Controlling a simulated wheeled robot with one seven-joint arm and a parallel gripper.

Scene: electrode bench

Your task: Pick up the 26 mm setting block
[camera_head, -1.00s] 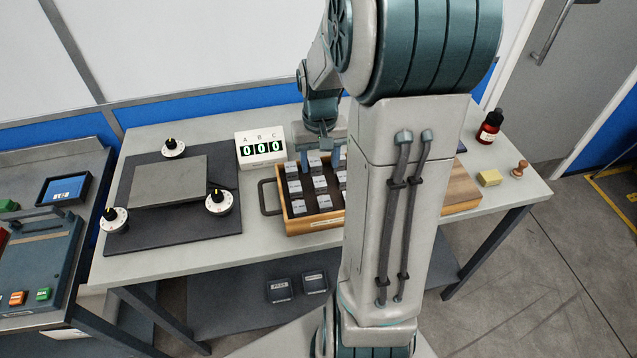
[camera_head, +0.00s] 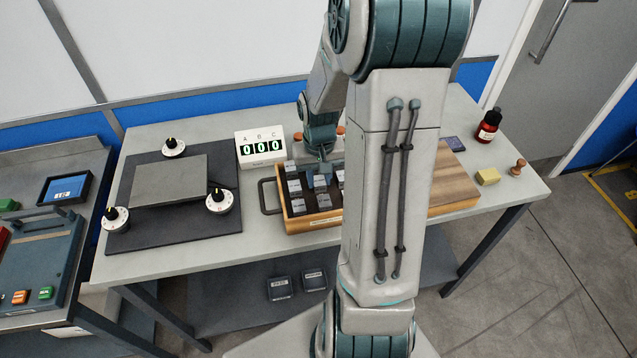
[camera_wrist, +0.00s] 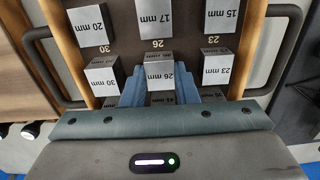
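Neighbours in the wrist view are the 30 mm block (camera_wrist: 103,77), the 23 mm block (camera_wrist: 213,72), the 17 mm block (camera_wrist: 157,18), the 20 mm block (camera_wrist: 90,25) and the 15 mm block (camera_wrist: 222,15). A numeric display (camera_head: 262,148) stands behind the tray's left.

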